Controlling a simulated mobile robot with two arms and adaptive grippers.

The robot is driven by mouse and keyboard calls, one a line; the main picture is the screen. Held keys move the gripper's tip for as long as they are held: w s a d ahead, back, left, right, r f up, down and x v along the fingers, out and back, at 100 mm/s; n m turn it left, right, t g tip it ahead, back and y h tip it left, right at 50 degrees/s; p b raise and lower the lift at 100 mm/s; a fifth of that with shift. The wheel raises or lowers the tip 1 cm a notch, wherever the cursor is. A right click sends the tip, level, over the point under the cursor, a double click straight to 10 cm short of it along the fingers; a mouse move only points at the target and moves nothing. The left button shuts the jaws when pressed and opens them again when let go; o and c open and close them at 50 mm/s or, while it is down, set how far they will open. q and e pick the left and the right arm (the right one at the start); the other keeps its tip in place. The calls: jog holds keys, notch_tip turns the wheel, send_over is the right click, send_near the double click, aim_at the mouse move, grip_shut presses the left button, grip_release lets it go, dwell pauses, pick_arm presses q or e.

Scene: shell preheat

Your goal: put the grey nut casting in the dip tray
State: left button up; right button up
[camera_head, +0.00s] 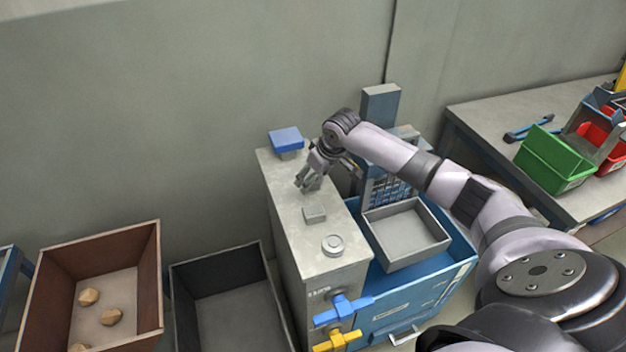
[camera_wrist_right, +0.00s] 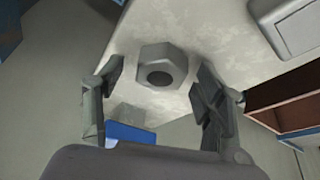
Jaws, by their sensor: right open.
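The grey nut casting (camera_wrist_right: 162,66) is six-sided with a dark round hole. It sits on the pale top of the grey cabinet (camera_head: 288,205). In the wrist view it lies between the spread fingers of my right gripper (camera_wrist_right: 157,84), with a gap on each side. In the head view my right gripper (camera_head: 305,183) is low over the cabinet top, open and empty, and largely hides the nut. The grey square tray (camera_head: 410,236), which looks like the dip tray, is empty, on the blue unit to the right of the cabinet. My left gripper is out of view.
On the cabinet top, a square grey block (camera_head: 315,213) and a round grey piece (camera_head: 333,245) stand nearer the front. A blue-topped block (camera_head: 286,139) is at the back. A brown bin (camera_head: 150,280) with tan lumps and a dark bin (camera_head: 230,300) stand left.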

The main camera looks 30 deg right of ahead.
jog(key=shift+r, duration=0.1)
jog(key=c, duration=1.4)
